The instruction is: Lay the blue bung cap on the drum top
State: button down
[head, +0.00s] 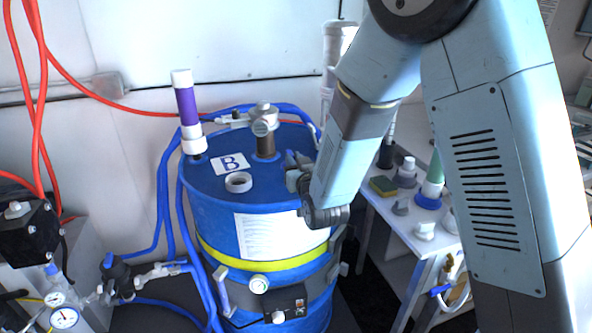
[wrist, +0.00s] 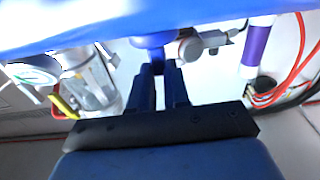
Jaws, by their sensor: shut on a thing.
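The blue drum (head: 210,215) stands in the middle of the head view, its blue top bearing a white "B" label (head: 231,163) and a white ring (head: 238,182). My gripper (head: 294,172) is at the right part of the drum top, partly hidden by my arm. In the wrist view my gripper (wrist: 158,72) has its two dark fingers close together on a small blue piece, the blue bung cap (wrist: 153,42). The cap is hard to make out against the blue drum in the head view. I cannot tell whether it touches the top.
A purple tube (head: 187,105) and a brown pipe with a grey fitting (head: 264,125) rise from the drum top. Blue hoses (head: 168,200) run around the drum. At right, a white bench (head: 392,217) holds a sponge (head: 383,186) and several fittings.

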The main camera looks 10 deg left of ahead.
jog(key=shift+w+f, duration=0.15)
jog(key=shift+f, duration=0.05)
notch_tip(320, 180, down, 2)
jog(key=shift+w+a, duration=0.1)
jog(key=shift+a, duration=0.05)
jog(key=shift+f, duration=0.6)
jog(key=shift+f, duration=0.1)
jog(key=c, duration=1.1)
grip_release()
